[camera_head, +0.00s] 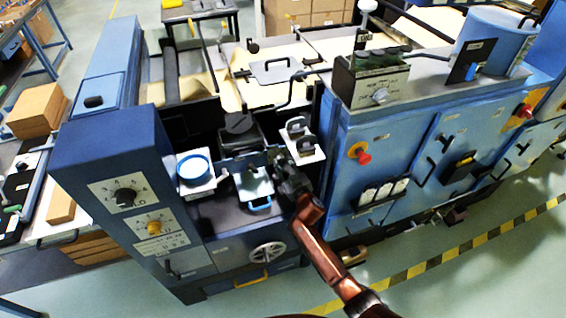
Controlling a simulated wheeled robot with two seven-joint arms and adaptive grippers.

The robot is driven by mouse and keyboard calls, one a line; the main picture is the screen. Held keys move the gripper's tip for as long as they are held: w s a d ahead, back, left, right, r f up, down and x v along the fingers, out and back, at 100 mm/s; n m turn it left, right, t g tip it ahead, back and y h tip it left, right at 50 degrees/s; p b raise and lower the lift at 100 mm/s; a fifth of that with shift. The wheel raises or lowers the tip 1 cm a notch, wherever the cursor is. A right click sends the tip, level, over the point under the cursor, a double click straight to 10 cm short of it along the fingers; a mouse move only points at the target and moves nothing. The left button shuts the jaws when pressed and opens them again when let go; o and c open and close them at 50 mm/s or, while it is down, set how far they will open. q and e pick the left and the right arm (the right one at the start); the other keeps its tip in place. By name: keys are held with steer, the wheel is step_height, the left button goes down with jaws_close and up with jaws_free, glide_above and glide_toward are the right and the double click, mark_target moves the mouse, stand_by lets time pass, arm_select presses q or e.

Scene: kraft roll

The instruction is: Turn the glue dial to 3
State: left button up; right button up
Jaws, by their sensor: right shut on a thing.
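Two dials sit on the front of the dark blue cabinet (105,150) at the left of the machine. One is a black knob (125,197) on a white scale plate; below it is a yellow knob (154,228) on another scale plate. Their lettering is too small to tell which is the glue dial or where each points. My right gripper (279,160) is well right of both, over the machine's middle by a light tray with a blue handle (260,207). It is shut on a small machine part, mostly hidden by the fingers. My left gripper is not in view.
A grey handwheel (267,253) is below.

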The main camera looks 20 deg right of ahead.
steer(key=n, duration=0.3)
steer(key=shift+h, duration=0.3)
steer(key=shift+a+n+h, duration=0.1)
steer(key=shift+n+h, duration=0.2)
steer(key=shift+n, duration=1.4)
steer(key=shift+r, duration=0.1)
steer(key=o, duration=1.2)
steer(key=shift+c, duration=0.2)
